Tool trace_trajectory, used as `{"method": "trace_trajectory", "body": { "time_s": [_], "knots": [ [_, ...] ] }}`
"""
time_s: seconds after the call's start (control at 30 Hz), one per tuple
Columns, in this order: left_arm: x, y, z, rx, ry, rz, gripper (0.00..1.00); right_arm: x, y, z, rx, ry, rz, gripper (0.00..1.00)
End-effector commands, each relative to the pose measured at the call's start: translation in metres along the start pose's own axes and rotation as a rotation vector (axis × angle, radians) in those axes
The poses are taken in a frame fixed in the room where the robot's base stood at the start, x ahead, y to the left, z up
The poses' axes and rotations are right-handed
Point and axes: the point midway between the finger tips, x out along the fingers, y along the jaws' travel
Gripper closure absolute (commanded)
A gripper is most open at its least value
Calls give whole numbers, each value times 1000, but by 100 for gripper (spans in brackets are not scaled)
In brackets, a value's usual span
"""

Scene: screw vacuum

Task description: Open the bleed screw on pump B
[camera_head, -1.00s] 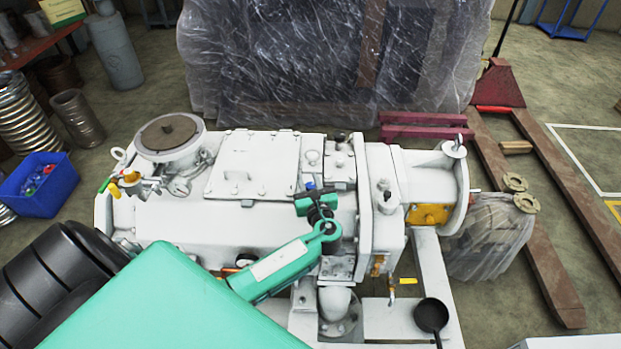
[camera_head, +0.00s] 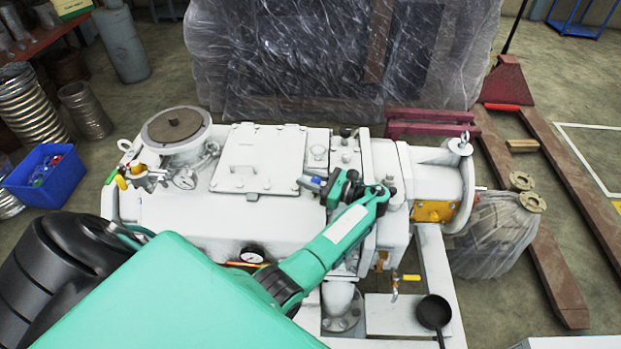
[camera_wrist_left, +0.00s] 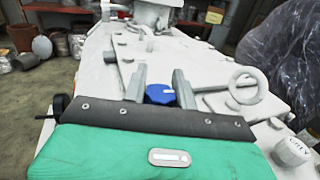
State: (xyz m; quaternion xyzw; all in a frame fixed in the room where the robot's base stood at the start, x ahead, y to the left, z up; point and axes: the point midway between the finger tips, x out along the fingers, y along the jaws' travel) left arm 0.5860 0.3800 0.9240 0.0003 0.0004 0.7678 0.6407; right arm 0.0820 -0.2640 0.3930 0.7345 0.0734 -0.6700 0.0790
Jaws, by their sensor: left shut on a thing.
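The white pump (camera_head: 190,215) fills the middle of the head view. The blue screw head (camera_wrist_left: 160,94) sits on its top and shows in the left wrist view between my two grey fingers. In the head view a small bit of blue (camera_head: 316,180) shows at my left gripper (camera_head: 310,186), beside the square lid. My left gripper, also in the wrist view (camera_wrist_left: 159,90), is shut on the blue screw head. Its lower part and the finger contact are partly hidden. My right gripper is not in view.
A ring-shaped lifting eye (camera_wrist_left: 247,86) stands close to the right finger in the wrist view. A black pan (camera_head: 433,312) lies at the front right. A plastic-wrapped crate (camera_head: 330,60) stands behind.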

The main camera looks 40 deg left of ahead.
Motion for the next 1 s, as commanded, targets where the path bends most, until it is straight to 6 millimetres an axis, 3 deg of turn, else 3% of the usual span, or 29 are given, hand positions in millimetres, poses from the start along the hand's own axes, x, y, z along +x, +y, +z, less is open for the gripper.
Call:
{"method": "trace_trajectory", "body": {
  "time_s": [0.4,0.97,1.0],
  "knots": [
    [-1,3,1,-1,1,202,95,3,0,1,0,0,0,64],
    [0,4,1,-2,-1,235,95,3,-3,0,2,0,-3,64],
    [0,4,1,-2,-1,235,70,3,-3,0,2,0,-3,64]
  ]
}}
